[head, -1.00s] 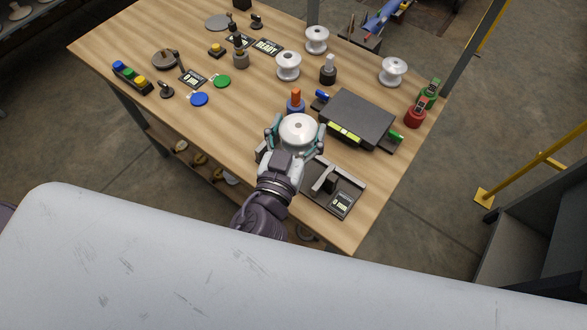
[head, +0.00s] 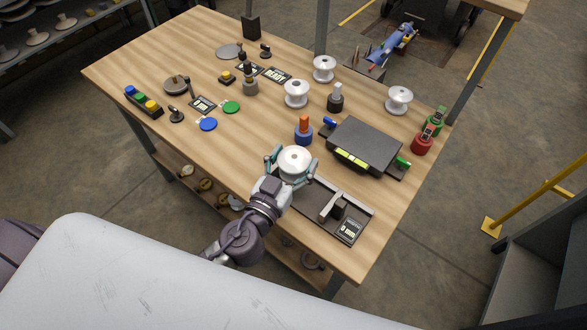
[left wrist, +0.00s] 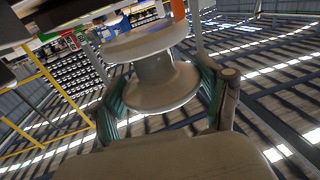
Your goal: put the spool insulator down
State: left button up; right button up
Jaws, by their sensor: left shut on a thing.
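My left gripper (head: 291,167) is shut on a white spool insulator (head: 295,159). In the head view it holds the spool over the near part of the wooden table (head: 190,131), beside the left end of a dark fixture (head: 320,203). In the left wrist view the spool (left wrist: 154,75) sits between the two green-padded fingers, its waist and both flanges showing. A gap between spool and table cannot be judged from the head view. Other white spools stand farther back, one (head: 296,93) near the middle, one (head: 324,68) behind it and one (head: 399,99) at the right. My right gripper is not in view.
A dark box device (head: 364,143) stands right of the held spool. A blue post with an orange top (head: 303,130) stands just behind it. Red (head: 422,144) and green (head: 435,121) items stand at the right edge.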

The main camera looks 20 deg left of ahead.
aim_at(294, 170)
pick_arm(q)
notch_tip(294, 170, down, 4)
jog(key=shift+f+b, duration=0.1)
jog(key=shift+b, duration=0.35)
